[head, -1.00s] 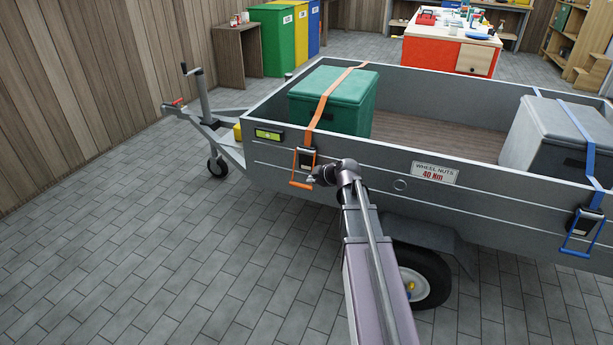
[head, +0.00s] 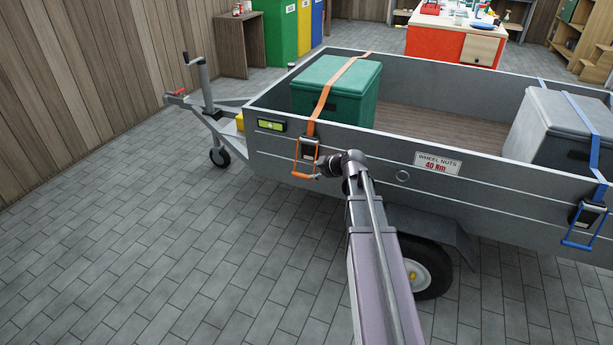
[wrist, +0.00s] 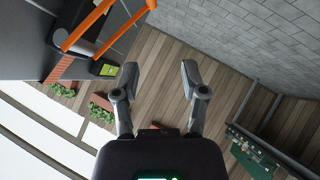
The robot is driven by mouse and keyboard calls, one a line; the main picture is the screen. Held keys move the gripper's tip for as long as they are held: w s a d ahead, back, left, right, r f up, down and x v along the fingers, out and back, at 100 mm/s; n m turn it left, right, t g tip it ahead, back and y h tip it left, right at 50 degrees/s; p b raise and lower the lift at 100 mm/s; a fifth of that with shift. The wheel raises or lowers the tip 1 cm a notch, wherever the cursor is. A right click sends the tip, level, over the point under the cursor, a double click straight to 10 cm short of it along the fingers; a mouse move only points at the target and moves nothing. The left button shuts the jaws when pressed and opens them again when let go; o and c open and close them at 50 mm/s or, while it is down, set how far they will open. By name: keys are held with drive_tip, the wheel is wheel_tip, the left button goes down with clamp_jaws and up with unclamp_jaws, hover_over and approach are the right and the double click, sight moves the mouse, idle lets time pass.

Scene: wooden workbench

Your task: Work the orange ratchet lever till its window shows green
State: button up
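The orange ratchet lever (head: 304,176) hangs at the lower end of the ratchet (head: 308,153) on the trailer's side wall. An orange strap (head: 328,92) runs from there up over the green box (head: 344,94). The ratchet's window is too small to read in the head view. My gripper (head: 328,166) is just right of the lever, partly hidden by my arm. In the wrist view my gripper (wrist: 158,80) is open, with nothing between its fingers. There the lever (wrist: 88,28) shows at the upper left, beyond the left finger and apart from it.
A yellow-green level (head: 271,125) sits on the trailer wall left of the ratchet. A grey box (head: 545,125) with a blue strap and blue-levered ratchet (head: 585,222) is at the right. The paved floor in front is clear.

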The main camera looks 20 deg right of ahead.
drive_tip(key=f, duration=0.1)
drive_tip(key=m+t+y+b, duration=0.3)
drive_tip(key=y+b, duration=0.6)
drive_tip(key=b, duration=1.2)
approach(307, 176)
drive_tip(key=s+d+m, duration=0.1)
drive_tip(key=d, duration=0.1)
drive_tip(key=shift+s+d+f+g, duration=0.3)
drive_tip(key=shift+s+d+f, duration=0.05)
drive_tip(key=shift+d, duration=0.2)
drive_tip(key=shift+w+a, duration=0.15)
drive_tip(key=x, duration=1.3)
drive_tip(key=shift+a+r, duration=0.15)
drive_tip(key=shift+a, duration=0.1)
clamp_jaws()
